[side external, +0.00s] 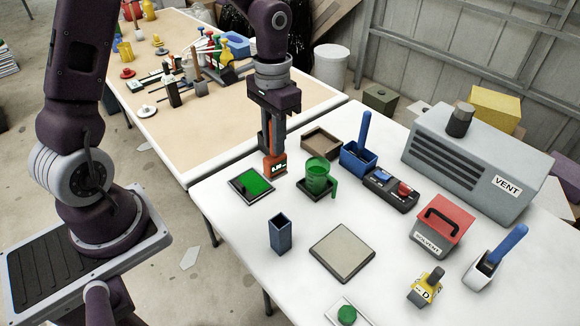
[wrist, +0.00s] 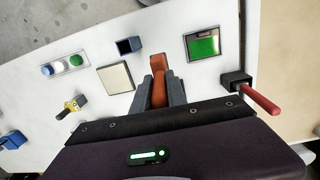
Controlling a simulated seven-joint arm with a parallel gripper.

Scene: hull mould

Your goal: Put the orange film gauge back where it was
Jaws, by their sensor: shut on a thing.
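The orange film gauge (side external: 275,161) is upright in my gripper (side external: 272,138), with a small dark display on its side in the side view. My gripper is shut on it. In the wrist view the gauge (wrist: 158,68) shows between my two grey fingers (wrist: 160,92). It hangs beside the green panel (side external: 257,183) in its dark frame, near the panel's far right corner. Whether the gauge's lower end touches the table cannot be told. The panel also shows in the wrist view (wrist: 204,45), to the right of the gauge.
A green mug (side external: 317,178) stands close to the right of the gauge. Behind are an open brown tray (side external: 322,141) and a blue bin (side external: 353,157). A dark blue square holder (side external: 280,234) and a pale square plate (side external: 342,251) stand nearer the front. White tabletop between them is bare.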

